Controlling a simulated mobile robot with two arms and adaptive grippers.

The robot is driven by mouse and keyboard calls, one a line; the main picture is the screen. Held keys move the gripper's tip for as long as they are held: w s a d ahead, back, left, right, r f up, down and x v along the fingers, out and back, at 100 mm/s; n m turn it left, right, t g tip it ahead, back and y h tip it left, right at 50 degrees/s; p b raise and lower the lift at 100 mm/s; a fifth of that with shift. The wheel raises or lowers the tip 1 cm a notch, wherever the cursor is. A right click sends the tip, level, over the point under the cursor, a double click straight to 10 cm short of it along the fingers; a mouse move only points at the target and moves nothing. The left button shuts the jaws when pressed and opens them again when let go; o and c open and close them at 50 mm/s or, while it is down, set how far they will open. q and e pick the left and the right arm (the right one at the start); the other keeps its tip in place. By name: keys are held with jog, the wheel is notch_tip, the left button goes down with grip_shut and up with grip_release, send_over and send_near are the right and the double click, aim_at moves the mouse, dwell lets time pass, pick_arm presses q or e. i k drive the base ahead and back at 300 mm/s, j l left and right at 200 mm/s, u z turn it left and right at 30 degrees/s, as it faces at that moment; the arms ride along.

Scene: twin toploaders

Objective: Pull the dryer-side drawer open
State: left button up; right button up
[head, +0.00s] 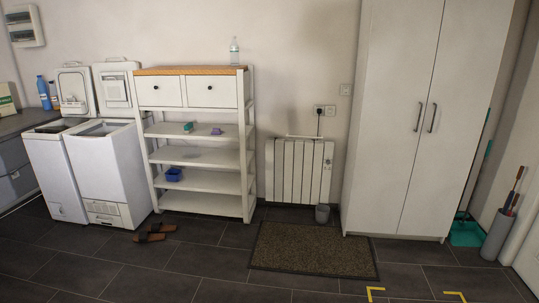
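A white shelf unit (248,135) with a wood-coloured top stands against the wall. Its top row has two white drawers side by side, a left drawer (150,97) and a right drawer (202,97), each with a small dark knob. Both drawers look shut. Two white top-loading machines stand left of the unit with their lids raised: a left machine (52,172) and a right machine (98,165) close beside the unit. The left drawer is the one nearer the machines. I cannot tell for sure which machine is the dryer. Neither of my grippers is in view.
A clear bottle (234,52) stands on the unit's top. Small items and a blue basket (173,174) lie on its shelves. Brown slippers (150,236) lie on the floor in front.

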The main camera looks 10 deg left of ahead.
aim_at(152, 90)
jog(key=i+j+u, duration=0.1)
jog(key=i+u, duration=0.25)
jog(key=i, duration=0.3)
jog(key=i+u, duration=0.4)
jog(key=i, duration=0.25)
jog(key=i+l+u, duration=0.35)
jog(key=i, duration=0.3)
